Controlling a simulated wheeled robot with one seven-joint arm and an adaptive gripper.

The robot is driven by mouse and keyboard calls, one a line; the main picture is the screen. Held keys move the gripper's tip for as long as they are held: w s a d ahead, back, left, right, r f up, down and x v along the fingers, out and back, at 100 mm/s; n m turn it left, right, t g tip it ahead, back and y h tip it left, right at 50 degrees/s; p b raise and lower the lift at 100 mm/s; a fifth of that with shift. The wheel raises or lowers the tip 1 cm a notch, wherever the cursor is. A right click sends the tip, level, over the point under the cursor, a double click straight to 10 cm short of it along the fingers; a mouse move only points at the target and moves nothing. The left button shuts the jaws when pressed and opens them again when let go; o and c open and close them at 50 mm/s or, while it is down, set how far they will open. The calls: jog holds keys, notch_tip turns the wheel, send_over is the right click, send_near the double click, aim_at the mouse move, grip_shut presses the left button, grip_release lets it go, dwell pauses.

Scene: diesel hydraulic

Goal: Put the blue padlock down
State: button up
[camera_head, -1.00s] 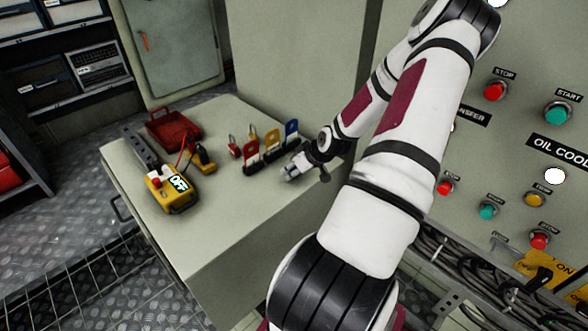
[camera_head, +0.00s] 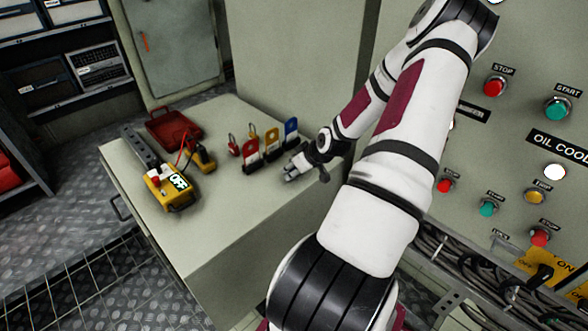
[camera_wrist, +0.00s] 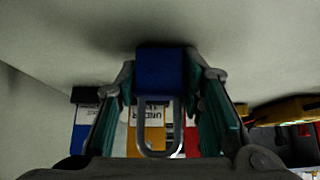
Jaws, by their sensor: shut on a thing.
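The blue padlock (camera_wrist: 160,72) is between the fingers of my gripper (camera_wrist: 165,85) in the wrist view. Its blue body is at the far end and its metal shackle points back towards my wrist. My gripper is shut on the body. A dark shadow lies close around the body on the grey cabinet top (camera_wrist: 255,50); I cannot tell whether it touches. In the head view my gripper (camera_head: 294,170) is low over the cabinet top (camera_head: 225,220), in front of the blue tag stand (camera_head: 291,130). The padlock is not clearly visible there.
Red (camera_head: 251,153) and yellow (camera_head: 271,140) tag stands are in a row with the blue one. A red padlock (camera_head: 233,148) stands behind them. A control panel (camera_head: 525,100) rises at right. The front cabinet top is clear.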

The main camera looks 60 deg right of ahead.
jog(key=shift+s+f, duration=0.2)
jog(key=shift+f, duration=0.4)
grip_shut()
jog(key=o, duration=1.3)
grip_release()
jog(key=shift+f, duration=0.25)
jog(key=shift+c, duration=0.2)
jog(key=shift+r, duration=0.1)
jog(key=v, duration=1.2)
jog(key=shift+w+r, duration=0.25)
jog(key=shift+w, duration=0.05)
